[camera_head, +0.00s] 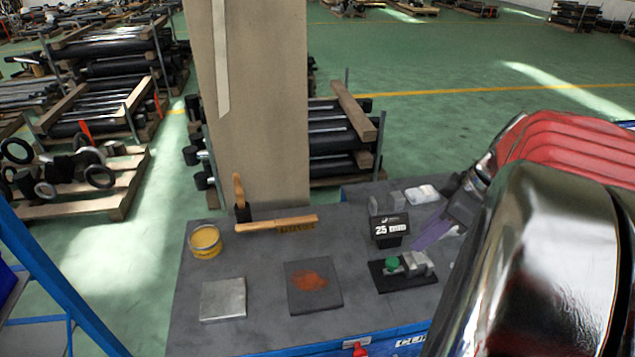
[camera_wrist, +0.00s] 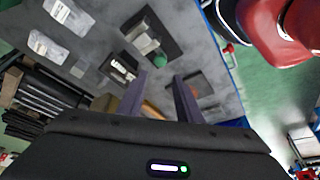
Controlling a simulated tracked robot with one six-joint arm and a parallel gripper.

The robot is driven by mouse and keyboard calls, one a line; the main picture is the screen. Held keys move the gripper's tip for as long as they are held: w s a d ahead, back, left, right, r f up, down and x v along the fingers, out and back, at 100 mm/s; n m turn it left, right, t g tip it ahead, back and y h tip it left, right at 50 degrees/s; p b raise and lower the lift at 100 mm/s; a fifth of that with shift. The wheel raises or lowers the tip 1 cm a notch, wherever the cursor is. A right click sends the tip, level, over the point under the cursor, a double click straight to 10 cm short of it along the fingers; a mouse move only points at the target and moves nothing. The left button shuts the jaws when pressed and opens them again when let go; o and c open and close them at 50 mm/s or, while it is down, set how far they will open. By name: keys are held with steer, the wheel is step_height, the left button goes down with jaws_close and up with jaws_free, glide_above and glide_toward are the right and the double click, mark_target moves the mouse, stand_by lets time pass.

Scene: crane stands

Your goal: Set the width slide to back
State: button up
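A small fixture with a black base plate (camera_head: 388,285) stands on the right part of the bench top. It carries a green knob (camera_head: 392,263) and grey metal blocks (camera_head: 415,264); I cannot tell for sure which part is the width slide. A black display (camera_head: 389,229) behind it reads 25 mm. My gripper (camera_wrist: 160,77) has two purple fingers, apart and empty. In the wrist view the green knob (camera_wrist: 159,59) shows beyond the fingertips. In the head view a purple finger (camera_head: 434,231) is right of the display, and my arm hides the rest.
The grey bench top (camera_head: 255,262) also holds a yellow tin (camera_head: 205,241), a wooden-handled brush (camera_head: 277,224), a metal block (camera_head: 223,299) and a dark plate with an orange patch (camera_head: 314,285). Pale items (camera_head: 421,193) lie at the back right. A beige column (camera_head: 262,110) rises behind.

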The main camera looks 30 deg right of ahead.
mark_target(394, 261)
steer(key=x, duration=1.1)
steer(key=shift+f, duration=0.3)
jaws_close()
